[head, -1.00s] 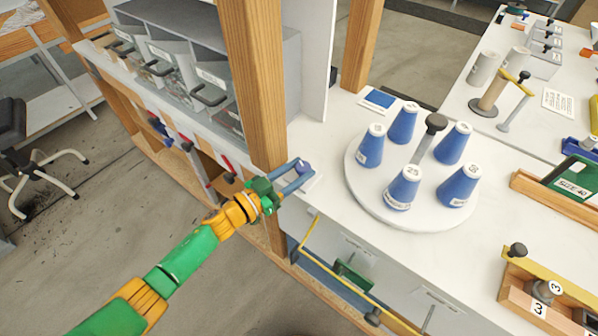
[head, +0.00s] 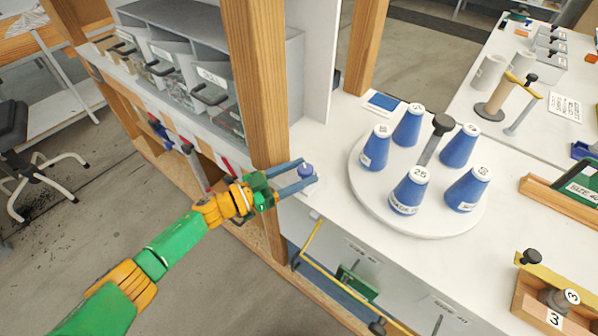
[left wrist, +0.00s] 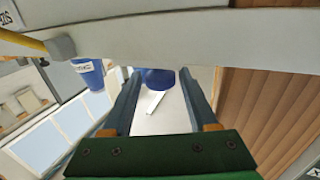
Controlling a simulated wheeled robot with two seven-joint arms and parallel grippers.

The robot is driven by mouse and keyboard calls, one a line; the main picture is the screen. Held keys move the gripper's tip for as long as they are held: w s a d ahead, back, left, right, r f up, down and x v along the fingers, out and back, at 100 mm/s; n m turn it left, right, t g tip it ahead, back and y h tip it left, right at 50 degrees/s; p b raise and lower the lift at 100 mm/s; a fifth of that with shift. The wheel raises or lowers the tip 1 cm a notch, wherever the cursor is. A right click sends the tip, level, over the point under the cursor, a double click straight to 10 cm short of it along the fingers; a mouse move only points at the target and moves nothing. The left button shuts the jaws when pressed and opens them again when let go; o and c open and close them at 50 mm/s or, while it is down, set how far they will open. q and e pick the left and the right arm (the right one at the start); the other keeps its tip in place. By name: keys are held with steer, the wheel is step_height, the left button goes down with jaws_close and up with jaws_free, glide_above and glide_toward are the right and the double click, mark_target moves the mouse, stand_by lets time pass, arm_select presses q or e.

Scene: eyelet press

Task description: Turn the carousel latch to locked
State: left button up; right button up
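The carousel (head: 420,221) is a round white plate on the white counter, with several blue cones (head: 409,190) standing on it. A dark-headed grey post (head: 443,124) rises at its middle. A small blue knob (head: 306,170) sits on the counter left of the carousel, beside the wooden post. My left gripper (head: 305,172) is open, its two blue-grey fingers on either side of this knob. In the left wrist view the knob (left wrist: 159,78) is between the fingertips, with a white pointer-like strip (left wrist: 152,104) by it. Firm contact is not clear. My right gripper is not in view.
A wooden post (head: 257,85) stands right behind my left gripper. Grey bins (head: 211,90) are at the back left. A yellow rail (head: 350,288) runs below the counter's front edge.

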arm_select(q)
steer(key=shift+o, duration=0.7)
steer(key=shift+r, duration=0.1)
